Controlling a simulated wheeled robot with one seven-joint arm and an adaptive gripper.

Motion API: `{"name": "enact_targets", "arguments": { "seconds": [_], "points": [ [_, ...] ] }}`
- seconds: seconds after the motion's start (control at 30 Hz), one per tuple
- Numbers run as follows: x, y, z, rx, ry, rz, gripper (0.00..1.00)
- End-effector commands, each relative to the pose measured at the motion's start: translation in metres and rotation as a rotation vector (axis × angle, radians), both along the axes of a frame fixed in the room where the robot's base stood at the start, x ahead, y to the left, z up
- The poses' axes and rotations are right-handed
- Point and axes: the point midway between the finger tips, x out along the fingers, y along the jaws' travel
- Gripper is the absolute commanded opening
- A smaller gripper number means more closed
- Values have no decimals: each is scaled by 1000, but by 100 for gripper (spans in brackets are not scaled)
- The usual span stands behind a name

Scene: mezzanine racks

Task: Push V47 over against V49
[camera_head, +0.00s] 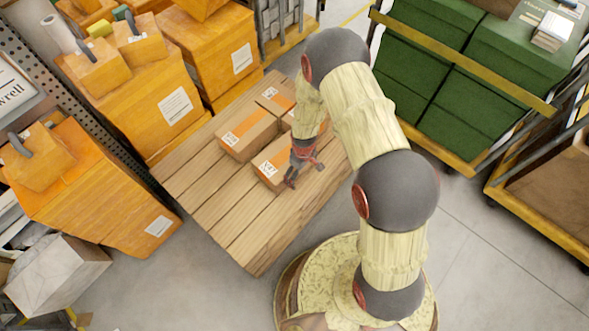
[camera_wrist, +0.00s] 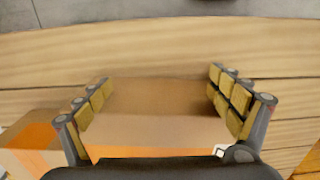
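Several cardboard boxes with orange tape and white labels stand on a wooden slatted table. The labels are too small or blurred to read, so I cannot tell which box is V47 or V49. One box (camera_head: 267,171) stands nearest my gripper (camera_head: 304,176); another box (camera_head: 248,134) is behind it to the left, and a third box (camera_head: 273,97) is farther back. My arm partly hides a further box. In the wrist view my gripper (camera_wrist: 165,100) is open, its fingers on either side of a brown box (camera_wrist: 155,98). I cannot tell whether they touch it.
In the wrist view another taped box (camera_wrist: 30,150) lies to the left. The front part of the wooden table (camera_head: 235,220) is bare. Stacked orange boxes (camera_head: 130,90) stand left of the table, and a rack of green crates (camera_head: 455,85) stands to the right.

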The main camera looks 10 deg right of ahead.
Motion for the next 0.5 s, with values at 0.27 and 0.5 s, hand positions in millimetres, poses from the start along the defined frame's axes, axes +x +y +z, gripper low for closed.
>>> {"name": "enact_targets", "arguments": {
  "seconds": [0.27,0.5],
  "points": [
    [12,8,0,0,-4,1,91],
    [21,14,0,0,-4,1,91]
  ]
}}
